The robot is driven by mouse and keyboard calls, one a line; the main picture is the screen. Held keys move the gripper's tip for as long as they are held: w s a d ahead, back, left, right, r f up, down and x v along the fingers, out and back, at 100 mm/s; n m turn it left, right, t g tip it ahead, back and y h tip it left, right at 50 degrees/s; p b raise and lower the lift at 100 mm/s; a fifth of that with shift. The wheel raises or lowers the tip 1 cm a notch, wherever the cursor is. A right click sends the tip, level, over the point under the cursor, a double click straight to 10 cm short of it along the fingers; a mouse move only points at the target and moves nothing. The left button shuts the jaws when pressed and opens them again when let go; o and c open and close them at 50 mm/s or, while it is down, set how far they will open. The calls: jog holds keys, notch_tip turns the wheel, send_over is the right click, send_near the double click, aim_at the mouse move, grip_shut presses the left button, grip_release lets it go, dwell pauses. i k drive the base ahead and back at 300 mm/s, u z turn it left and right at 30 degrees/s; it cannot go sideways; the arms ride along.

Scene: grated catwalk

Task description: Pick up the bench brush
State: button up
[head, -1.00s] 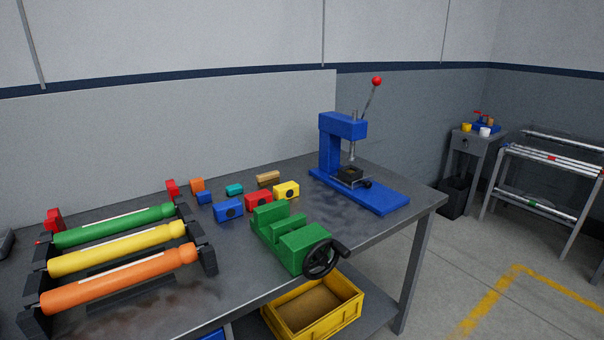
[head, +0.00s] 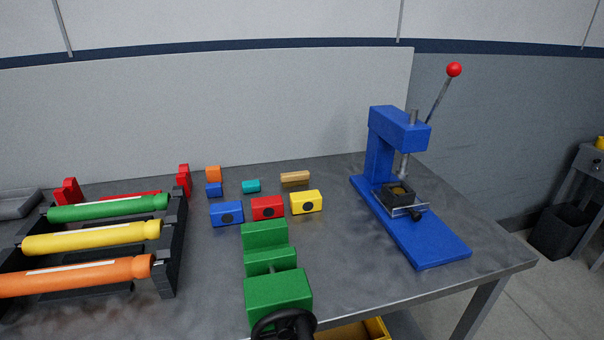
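A small tan wooden block with a darker underside, which looks like the bench brush (head: 295,178), lies at the back of the grey workbench (head: 390,290). It sits behind the yellow block (head: 306,202) and to the right of a small teal block (head: 251,186). Its bristles are too small to make out clearly. My gripper is not in view.
A green vise (head: 277,285) with a black handwheel stands at the front. Blue (head: 227,213) and red (head: 267,207) blocks sit beside the yellow one. A blue press (head: 398,130) stands right. A rack with coloured rollers (head: 92,237) stands left. Bare bench lies between vise and press.

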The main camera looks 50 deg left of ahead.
aim_at(300, 177)
jog(key=u, duration=0.3)
jog(key=i, duration=0.65)
jog(key=u, duration=1.3)
jog(key=i, duration=0.6)
jog(key=u, duration=0.65)
